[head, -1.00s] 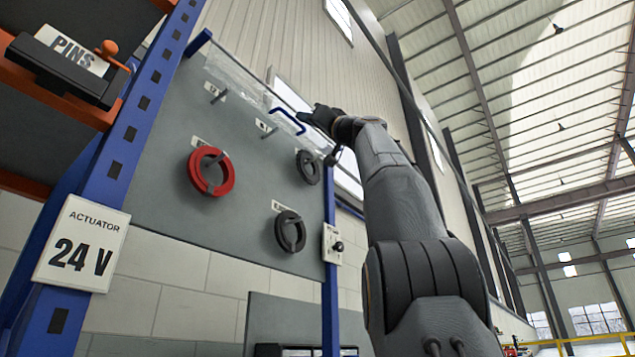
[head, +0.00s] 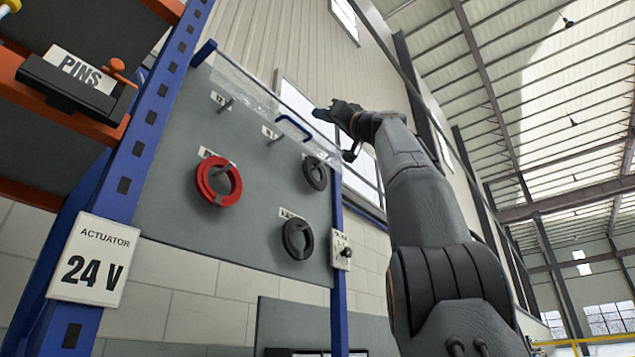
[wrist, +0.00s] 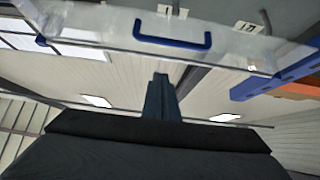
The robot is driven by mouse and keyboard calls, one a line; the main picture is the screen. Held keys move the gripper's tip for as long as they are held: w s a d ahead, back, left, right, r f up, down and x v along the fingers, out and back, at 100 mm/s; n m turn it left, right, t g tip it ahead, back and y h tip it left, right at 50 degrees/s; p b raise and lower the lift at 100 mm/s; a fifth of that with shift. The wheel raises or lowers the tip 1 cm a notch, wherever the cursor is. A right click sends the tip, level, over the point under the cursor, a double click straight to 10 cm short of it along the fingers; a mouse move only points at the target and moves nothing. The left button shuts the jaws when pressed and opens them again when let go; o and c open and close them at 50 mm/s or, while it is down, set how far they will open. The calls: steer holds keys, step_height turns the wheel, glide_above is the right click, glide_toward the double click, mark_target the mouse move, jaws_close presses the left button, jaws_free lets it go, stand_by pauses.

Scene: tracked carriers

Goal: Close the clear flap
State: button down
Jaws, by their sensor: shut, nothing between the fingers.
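The clear flap (head: 262,107) runs along the top of the grey panel, sloping down to the right. Its blue handle (head: 294,127) is on the flap's right half. In the wrist view the flap (wrist: 100,22) spans the top of the picture, and the blue handle (wrist: 172,42) sits near its edge. My gripper (head: 335,112) is up and to the right of the handle, apart from it in the head view. In the wrist view my gripper's fingers (wrist: 160,80) are together, with nothing between them, pointing toward the handle with a gap.
The grey panel (head: 180,210) carries a red ring (head: 218,181), two dark rings and bare pegs. A blue post (head: 125,160) with an "ACTUATOR 24 V" sign (head: 95,260) stands at left. A "PINS" holder (head: 75,80) sits on an orange shelf.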

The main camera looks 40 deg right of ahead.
step_height(320, 180, down, 10)
steer(key=s+b, duration=0.2)
steer(key=b, duration=0.8)
steer(key=shift+d+r, duration=0.2)
steer(key=shift+s, duration=0.15)
